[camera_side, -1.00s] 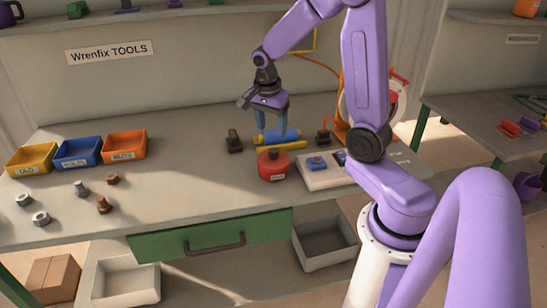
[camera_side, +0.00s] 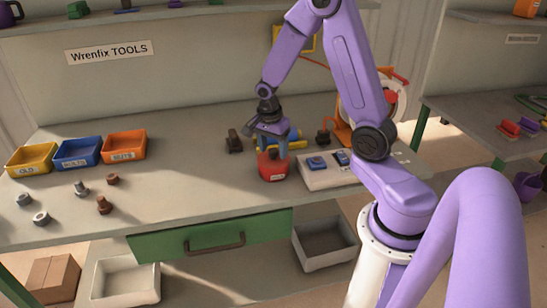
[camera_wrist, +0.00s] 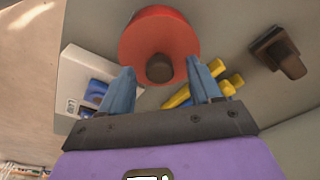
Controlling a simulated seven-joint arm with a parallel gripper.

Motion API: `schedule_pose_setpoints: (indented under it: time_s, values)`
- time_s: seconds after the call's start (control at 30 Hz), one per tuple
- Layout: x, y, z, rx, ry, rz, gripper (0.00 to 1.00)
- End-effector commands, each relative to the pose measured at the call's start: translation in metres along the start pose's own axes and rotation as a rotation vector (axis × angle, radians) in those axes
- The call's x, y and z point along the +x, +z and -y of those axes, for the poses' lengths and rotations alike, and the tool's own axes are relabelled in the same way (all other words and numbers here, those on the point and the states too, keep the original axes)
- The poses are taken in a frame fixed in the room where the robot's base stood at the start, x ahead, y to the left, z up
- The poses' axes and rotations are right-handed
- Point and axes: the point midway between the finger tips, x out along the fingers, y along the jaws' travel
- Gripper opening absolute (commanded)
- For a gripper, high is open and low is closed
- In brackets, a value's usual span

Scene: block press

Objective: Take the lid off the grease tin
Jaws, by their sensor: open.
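The grease tin (camera_side: 272,169) is a round red tin standing on the bench in the side view, with a pale label on its front. In the wrist view its red lid (camera_wrist: 140,38) shows from above, with a dark round knob (camera_wrist: 159,68) near the middle. My gripper (camera_side: 276,155) is over the tin in the side view, its fingers reaching down close to the lid. In the wrist view my gripper (camera_wrist: 162,82) is open and empty, with its blue-grey fingers either side of and just short of the knob. I cannot tell whether the fingers touch the lid.
A white control box (camera_side: 322,172) with blue parts stands right beside the tin. Behind the tin lie a blue and yellow tool (camera_wrist: 203,92) and a dark block (camera_side: 233,141). Yellow, blue and orange bins (camera_side: 125,145) and loose hardware are at left. The bench front is clear.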

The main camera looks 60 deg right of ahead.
Motion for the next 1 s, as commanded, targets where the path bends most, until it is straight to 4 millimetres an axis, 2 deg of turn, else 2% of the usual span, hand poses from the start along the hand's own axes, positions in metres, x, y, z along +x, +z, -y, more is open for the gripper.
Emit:
schedule_pose_setpoints:
  time_s: [0.1,0.17,0.2,0.3,0.77,0.87,1.0]
  values:
    - [0.0,0.0,0.0,0.0,0.0,0.0,0.63]
    - [0.0,0.0,0.0,0.0,0.0,0.0,0.44]
    - [0.0,0.0,0.0,0.0,0.0,0.0,0.31]
    - [0.0,0.0,0.0,0.0,0.0,0.0,0.03]
    - [-0.007,-0.001,0.001,0.001,-0.001,0.0,0.03]
    - [-0.015,-0.002,0.001,0.002,-0.003,0.0,0.03]
    - [-0.036,-0.004,-0.001,0.001,-0.005,-0.001,0.03]
